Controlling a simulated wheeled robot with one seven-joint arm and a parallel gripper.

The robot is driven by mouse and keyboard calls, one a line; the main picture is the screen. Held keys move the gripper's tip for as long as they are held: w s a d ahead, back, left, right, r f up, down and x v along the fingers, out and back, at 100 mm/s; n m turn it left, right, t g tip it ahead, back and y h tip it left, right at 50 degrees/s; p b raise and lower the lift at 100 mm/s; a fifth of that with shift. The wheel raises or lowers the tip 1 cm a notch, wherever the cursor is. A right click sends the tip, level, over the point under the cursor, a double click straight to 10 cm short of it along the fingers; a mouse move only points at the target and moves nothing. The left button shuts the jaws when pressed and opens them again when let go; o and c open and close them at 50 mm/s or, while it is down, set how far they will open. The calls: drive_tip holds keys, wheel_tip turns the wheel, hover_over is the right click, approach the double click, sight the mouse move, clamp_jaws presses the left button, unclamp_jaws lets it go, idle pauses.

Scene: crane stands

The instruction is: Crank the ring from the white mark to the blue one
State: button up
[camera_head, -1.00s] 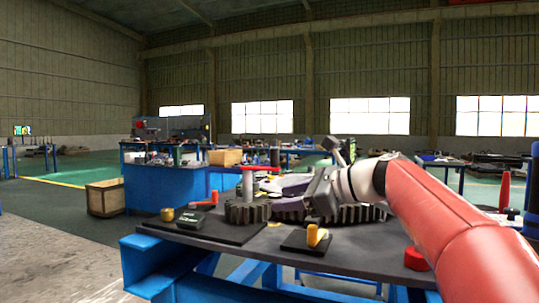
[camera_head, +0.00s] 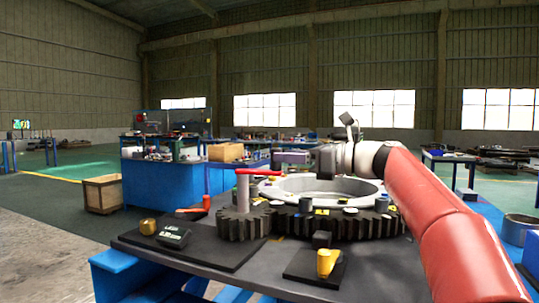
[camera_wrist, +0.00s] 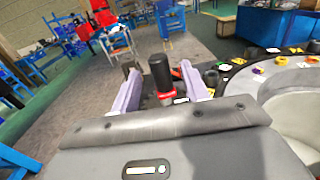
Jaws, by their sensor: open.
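The toothed ring (camera_head: 345,228) lies flat on the dark stand, with a pale rim and hollow inside it. Small coloured marks sit on its top, among them a white one (camera_head: 351,210) and a yellow one (camera_head: 322,211). A smaller gear (camera_head: 240,226) meshes at its left, with a grey post and a red crank arm (camera_head: 258,171) pointing right. The crank's black upright knob (camera_wrist: 161,73) stands between my purple fingers in the wrist view. My gripper (camera_wrist: 152,60) is open around it, with gaps showing. It also shows in the head view (camera_head: 290,157).
A yellow pointer-like block (camera_head: 326,262) stands on a small black plate before the ring. A dark box (camera_head: 173,236) and a brass-coloured knob (camera_head: 147,226) sit on the black base at front left. A blue bench and wooden crate (camera_head: 103,194) stand behind.

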drive_tip(key=x, duration=0.5)
drive_tip(key=shift+w+a, duration=0.1)
drive_tip(key=shift+a, duration=0.1)
clamp_jaws()
